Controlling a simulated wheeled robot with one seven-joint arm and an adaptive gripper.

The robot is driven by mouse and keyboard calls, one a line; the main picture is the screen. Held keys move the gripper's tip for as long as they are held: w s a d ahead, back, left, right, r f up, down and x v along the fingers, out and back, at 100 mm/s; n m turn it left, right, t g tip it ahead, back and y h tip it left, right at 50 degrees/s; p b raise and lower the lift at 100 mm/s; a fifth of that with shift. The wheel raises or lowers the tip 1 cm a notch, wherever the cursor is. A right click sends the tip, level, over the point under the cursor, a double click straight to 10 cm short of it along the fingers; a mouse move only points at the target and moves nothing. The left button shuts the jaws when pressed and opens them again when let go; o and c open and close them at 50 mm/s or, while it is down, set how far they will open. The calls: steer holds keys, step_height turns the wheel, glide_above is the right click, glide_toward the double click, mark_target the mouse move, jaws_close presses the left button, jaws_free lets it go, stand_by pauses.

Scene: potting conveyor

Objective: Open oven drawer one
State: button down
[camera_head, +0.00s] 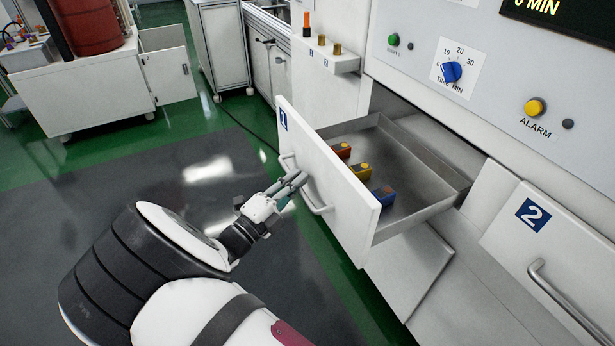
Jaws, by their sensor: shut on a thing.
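Oven drawer one (333,186) has a white front with a blue "1" label at its upper left. It stands pulled out from the oven, and its metal tray (430,165) is exposed. Three small blocks, an orange-red one (342,150), a yellow one (361,171) and a blue one (383,196), sit in the tray just behind the front. My gripper (296,183) is shut on the drawer handle (318,207), near its upper left part. The fingers partly hide the handle.
Drawer two (552,240) is shut at the right, with its own handle (562,300). Above are a blue timer knob (451,71) and a yellow alarm button (535,107). A white cabinet (219,45) stands at the back. The floor (140,190) at left is clear.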

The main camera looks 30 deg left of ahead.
steer(key=shift+s+a+f, duration=0.1)
steer(key=shift+s+a, duration=0.05)
steer(key=c, duration=1.7)
jaws_free()
steer(key=shift+o, duration=0.2)
steer(key=v, duration=0.7)
steer(key=shift+s, duration=0.25)
